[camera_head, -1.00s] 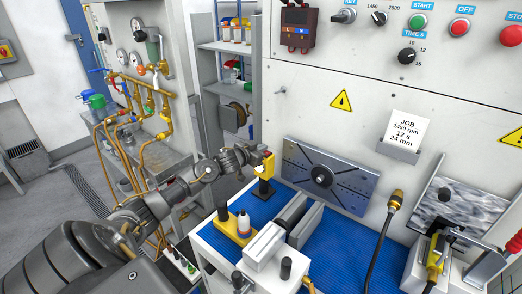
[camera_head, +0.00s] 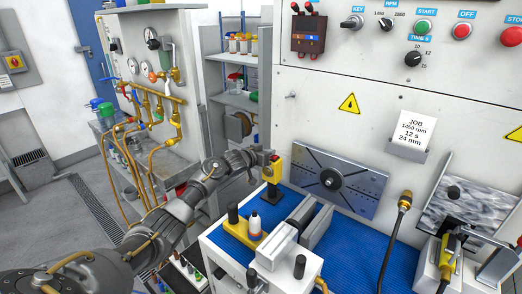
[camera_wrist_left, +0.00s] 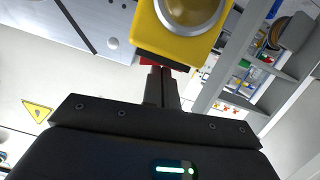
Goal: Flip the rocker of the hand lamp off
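The hand lamp (camera_head: 272,172) is yellow and stands upright on a dark base (camera_head: 270,194) at the back left of the blue mat. The left wrist view shows its yellow body (camera_wrist_left: 172,42) and round lens close up. A red part, seemingly the rocker (camera_wrist_left: 149,60), shows at the lamp's edge just ahead of the fingertips. My left gripper (camera_head: 264,157) is at the upper left side of the lamp. Its two fingers (camera_wrist_left: 162,76) are together with nothing visible between them. Whether they touch the red part is unclear. My right gripper is out of view.
A grey plate (camera_head: 345,185) with a central hub is mounted on the panel right of the lamp. A yellow holder (camera_head: 240,232) with bottles and a grey vise (camera_head: 285,240) stand in front. Blue mat (camera_head: 355,255) lies bare right of the vise.

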